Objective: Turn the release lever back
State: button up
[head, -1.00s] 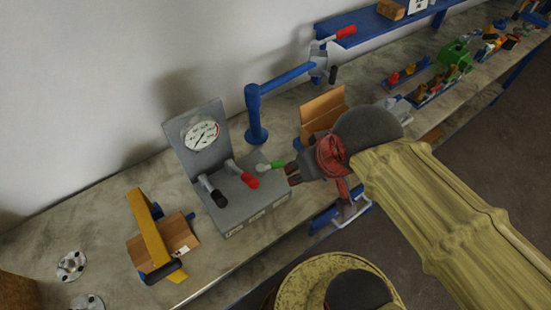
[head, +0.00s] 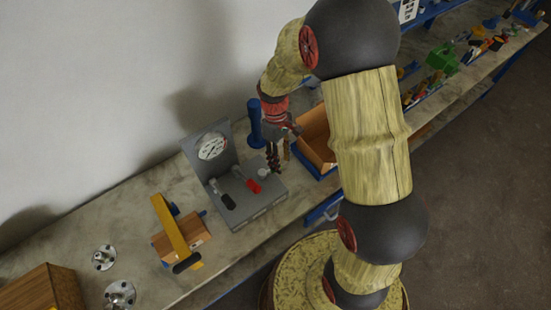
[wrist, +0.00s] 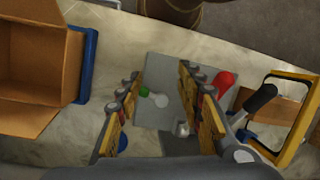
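The grey panel box (head: 246,212) stands on the bench with a round gauge (head: 212,147) on its upright back. Its levers have a black handle (head: 229,201), a red handle (head: 254,186) and a green handle (wrist: 145,91). Which one is the release lever is not marked legibly. My gripper (head: 275,168) points down over the panel's right end. In the wrist view it is open and empty, its two fingers apart (wrist: 160,76). The green handle and its pale hub (wrist: 161,99) show between the fingers. The green handle is hidden in the head view.
An open cardboard box (head: 314,132) in a blue tray stands close right of the panel. A yellow frame over a brown block (head: 178,229) stands left. Metal flanges (head: 104,257) lie farther left. A blue post (head: 255,125) rises behind my gripper.

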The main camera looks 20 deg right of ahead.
jog(key=w+f+n+p, duration=0.1)
jog(key=w+f+n, duration=0.65)
jog(key=n, duration=0.45)
jog(key=shift+p+x, duration=0.6)
jog(key=shift+x, duration=2.7)
jog(key=shift+w+d, duration=0.1)
jog(key=shift+d, duration=0.05)
jog(key=c, duration=0.3)
grip_shut()
